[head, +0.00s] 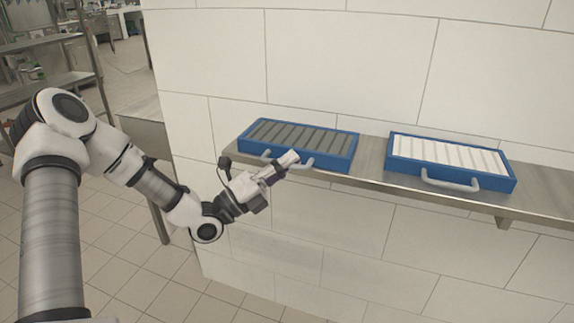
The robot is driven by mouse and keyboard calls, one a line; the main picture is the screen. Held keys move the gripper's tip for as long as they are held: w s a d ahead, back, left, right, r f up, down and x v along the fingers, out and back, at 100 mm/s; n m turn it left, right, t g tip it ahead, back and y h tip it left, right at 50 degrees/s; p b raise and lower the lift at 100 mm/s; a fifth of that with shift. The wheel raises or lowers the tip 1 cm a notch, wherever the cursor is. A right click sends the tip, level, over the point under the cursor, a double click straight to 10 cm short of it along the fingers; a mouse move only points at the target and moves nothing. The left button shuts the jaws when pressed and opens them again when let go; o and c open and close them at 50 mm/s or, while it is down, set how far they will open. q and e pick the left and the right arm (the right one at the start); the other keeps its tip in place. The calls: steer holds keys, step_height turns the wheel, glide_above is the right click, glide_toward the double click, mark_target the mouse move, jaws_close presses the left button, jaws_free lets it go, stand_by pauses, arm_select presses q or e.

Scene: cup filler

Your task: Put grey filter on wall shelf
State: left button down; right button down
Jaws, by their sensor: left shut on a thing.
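The grey filter (300,135) is a blue-framed tray with dark grey ribs. It lies flat on the metal wall shelf (372,172), at the shelf's left end. My left gripper (287,162) is at the filter's front side and is shut on its light grey handle, which is partly hidden by the fingers. The filter's left front corner sits near the shelf's left edge. My right gripper is not in view.
A second blue-framed filter with white ribs (450,158) lies on the shelf to the right, its handle (449,181) facing front. A bare gap of shelf separates the two filters. A tiled wall (350,60) stands behind. Metal racks (45,50) stand at the far left.

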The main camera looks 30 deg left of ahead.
arm_select(q)
steer(key=c, duration=1.2)
jaws_free()
steer(key=shift+c, duration=0.2)
steer(key=shift+s, duration=0.1)
